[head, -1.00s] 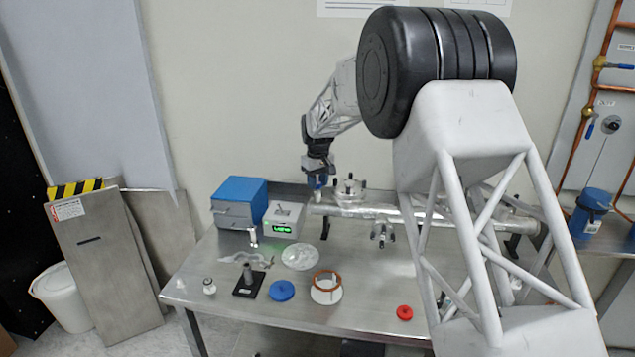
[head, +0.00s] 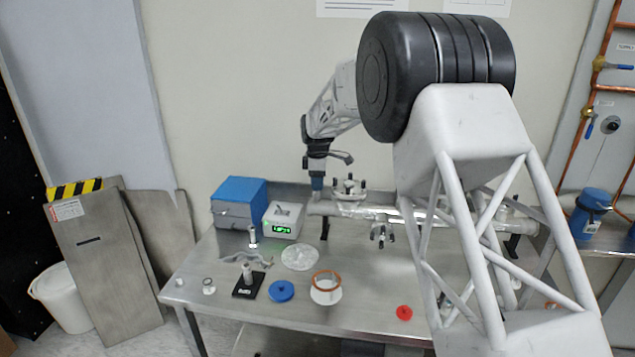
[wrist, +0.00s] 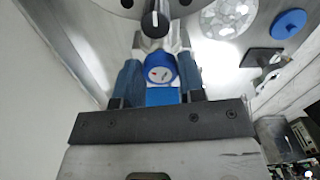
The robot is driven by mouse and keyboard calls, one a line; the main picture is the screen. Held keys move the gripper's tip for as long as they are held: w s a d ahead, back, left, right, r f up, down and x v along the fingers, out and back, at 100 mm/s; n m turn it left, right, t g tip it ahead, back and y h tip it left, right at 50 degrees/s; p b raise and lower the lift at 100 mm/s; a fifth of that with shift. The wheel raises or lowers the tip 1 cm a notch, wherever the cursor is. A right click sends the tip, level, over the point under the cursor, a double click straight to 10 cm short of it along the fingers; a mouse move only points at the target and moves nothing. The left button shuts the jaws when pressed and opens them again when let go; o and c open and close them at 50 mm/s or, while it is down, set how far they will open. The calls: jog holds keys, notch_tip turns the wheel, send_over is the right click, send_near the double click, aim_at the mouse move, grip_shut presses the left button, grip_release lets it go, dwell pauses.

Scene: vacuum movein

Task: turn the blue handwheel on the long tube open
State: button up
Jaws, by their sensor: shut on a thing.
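The long tube (head: 325,208) runs horizontally along the back of the steel table, on dark stands, partly behind my arm. My gripper (head: 317,184) points down at the tube's left end. In the wrist view, the blue handwheel (wrist: 160,68) sits between the two blue-grey fingers of my gripper (wrist: 160,80), which are shut on it. Its round face carries small red and dark marks. In the head view the gripper mostly hides the handwheel.
A blue box (head: 238,203) and a small box with a green display (head: 283,221) stand left of the tube. Blue disc (head: 281,291), copper-coloured ring (head: 327,276) and red handwheel-like piece (head: 404,312) lie in front. A clamped fitting (head: 349,187) rises close right of my gripper.

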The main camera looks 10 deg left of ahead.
jog(key=n, duration=0.5)
dwell(0.4)
jog(key=o, duration=0.9)
jog(key=shift+r, duration=3.9)
